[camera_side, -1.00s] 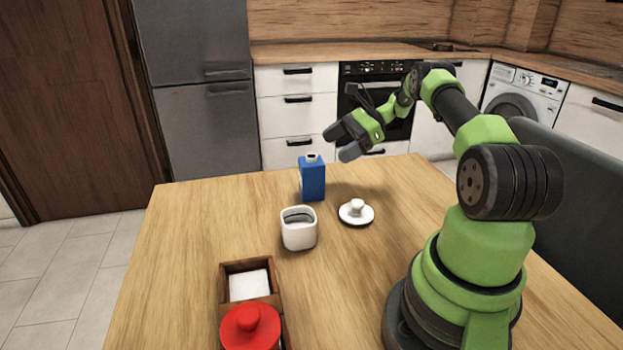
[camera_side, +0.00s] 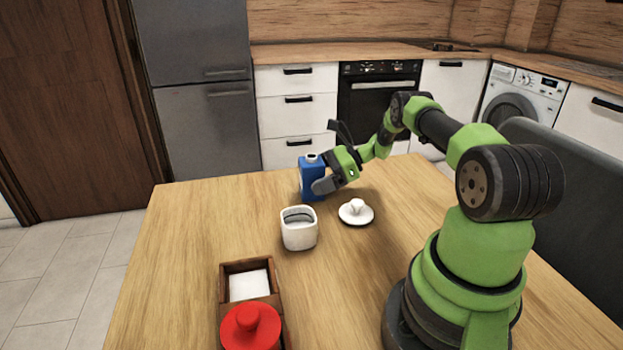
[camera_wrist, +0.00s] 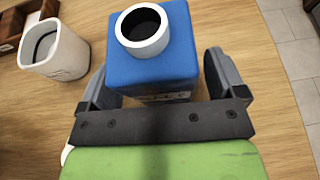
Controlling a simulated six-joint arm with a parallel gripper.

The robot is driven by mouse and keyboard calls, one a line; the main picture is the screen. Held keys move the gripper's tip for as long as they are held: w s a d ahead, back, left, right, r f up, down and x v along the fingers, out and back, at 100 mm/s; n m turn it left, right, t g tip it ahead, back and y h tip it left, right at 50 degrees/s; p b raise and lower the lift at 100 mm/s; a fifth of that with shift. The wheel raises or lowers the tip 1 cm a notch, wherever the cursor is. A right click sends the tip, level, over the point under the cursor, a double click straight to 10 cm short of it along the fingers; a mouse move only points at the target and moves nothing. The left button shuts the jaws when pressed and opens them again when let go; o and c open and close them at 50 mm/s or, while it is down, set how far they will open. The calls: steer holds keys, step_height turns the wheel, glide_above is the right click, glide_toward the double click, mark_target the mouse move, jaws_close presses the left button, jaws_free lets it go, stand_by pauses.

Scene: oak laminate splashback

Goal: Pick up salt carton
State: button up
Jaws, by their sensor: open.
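The salt carton (camera_side: 309,176) is a blue upright box with a white spout on top, standing on the table near its far edge. In the wrist view the carton (camera_wrist: 153,59) stands between the two fingers, with its round white spout facing the camera. My gripper (camera_side: 318,184) is open and low at the carton, one finger on its near side; the other finger is mostly hidden in the side view. In the wrist view my gripper (camera_wrist: 158,85) has a finger on each side of the carton, with a visible gap at the right finger.
A white square jar (camera_side: 299,229) stands in front of the carton, open at the top. Its white lid (camera_side: 356,211) lies to the right. A wooden box (camera_side: 233,268) with a white block and a red-lidded pot (camera_side: 250,327) are nearer. The table's left side is clear.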

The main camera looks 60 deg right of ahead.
steer(key=shift+w+a+f, duration=0.15)
steer(key=shift+w+a, duration=0.05)
steer(key=c, duration=1.2)
steer(key=shift+c, duration=0.2)
